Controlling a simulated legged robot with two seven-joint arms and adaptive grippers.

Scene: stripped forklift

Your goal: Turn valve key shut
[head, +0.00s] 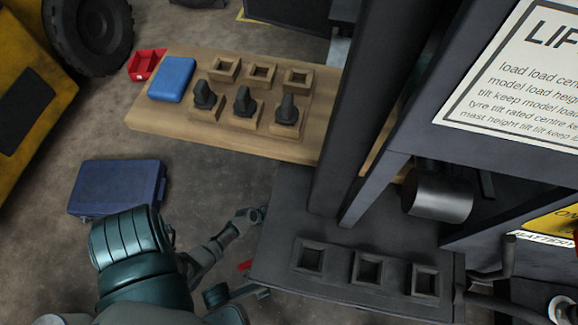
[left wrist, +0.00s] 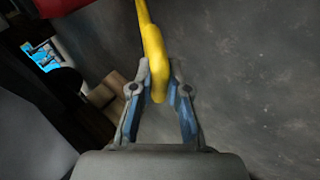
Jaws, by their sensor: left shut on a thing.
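In the left wrist view my left gripper (left wrist: 158,90) is shut on a yellow bar-like handle (left wrist: 150,35), which lies between its two fingertips. The handle runs up and out of the top of the picture. Whether it belongs to the valve key, and how far it is turned, I cannot tell. A red part (left wrist: 62,5) shows at the top left of that view, apart from the fingers. In the head view a grey arm of mine reaches the left edge of the dark platform; the yellow handle does not show there. My right gripper is not identifiable in either view.
The dark forklift platform (head: 285,230) and its upright post (head: 352,110) stand right of the arm. A wooden board (head: 240,140) with black knobs lies behind. A blue case (head: 118,187) sits on the floor at left. Bare floor lies between.

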